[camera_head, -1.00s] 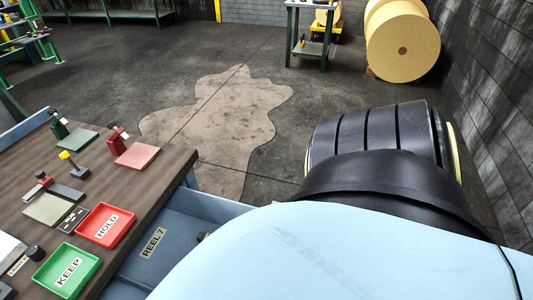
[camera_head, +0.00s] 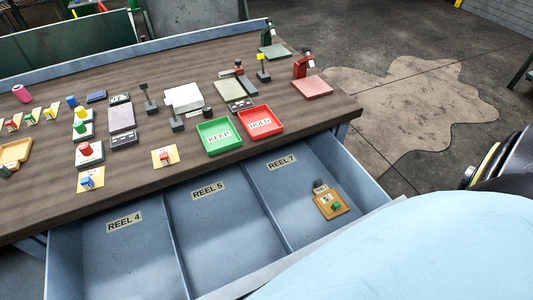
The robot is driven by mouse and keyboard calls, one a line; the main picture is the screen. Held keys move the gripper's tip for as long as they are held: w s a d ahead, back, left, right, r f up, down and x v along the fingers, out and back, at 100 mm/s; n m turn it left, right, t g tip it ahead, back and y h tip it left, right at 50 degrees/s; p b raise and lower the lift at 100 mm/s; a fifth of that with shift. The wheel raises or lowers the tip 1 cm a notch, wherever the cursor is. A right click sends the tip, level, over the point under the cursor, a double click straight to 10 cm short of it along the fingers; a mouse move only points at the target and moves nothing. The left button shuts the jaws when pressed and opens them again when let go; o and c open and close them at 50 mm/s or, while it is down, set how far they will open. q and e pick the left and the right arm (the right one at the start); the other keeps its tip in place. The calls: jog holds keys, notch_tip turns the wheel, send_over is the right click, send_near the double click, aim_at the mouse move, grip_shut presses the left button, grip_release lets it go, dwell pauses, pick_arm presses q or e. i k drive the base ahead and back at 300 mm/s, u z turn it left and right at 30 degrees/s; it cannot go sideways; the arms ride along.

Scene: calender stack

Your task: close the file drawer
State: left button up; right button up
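The file drawer (camera_head: 206,232) is blue-grey and stands pulled out from under the front of the brown table. Its compartments are labelled REEL 4, REEL 5 and REEL 7. A small wooden board (camera_head: 331,205) with a green block and a dark piece beside it lies in the REEL 7 compartment. A pale blue part of my own body covers the lower right, including part of the drawer's front edge. A dark part of my arm shows at the right edge. Neither gripper is in view.
The brown table (camera_head: 60,190) carries a green KEEP tray (camera_head: 219,149), a red HOLD tray (camera_head: 278,134), a pink plate stand (camera_head: 312,87) and several small stamps, blocks and cards. Open floor (camera_head: 350,40) with a pale patch lies beyond the table's right end.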

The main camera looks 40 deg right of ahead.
aim_at(224, 232)
jog(key=k, duration=1.1)
jog(key=z, duration=0.35)
jog(key=i, duration=0.5)
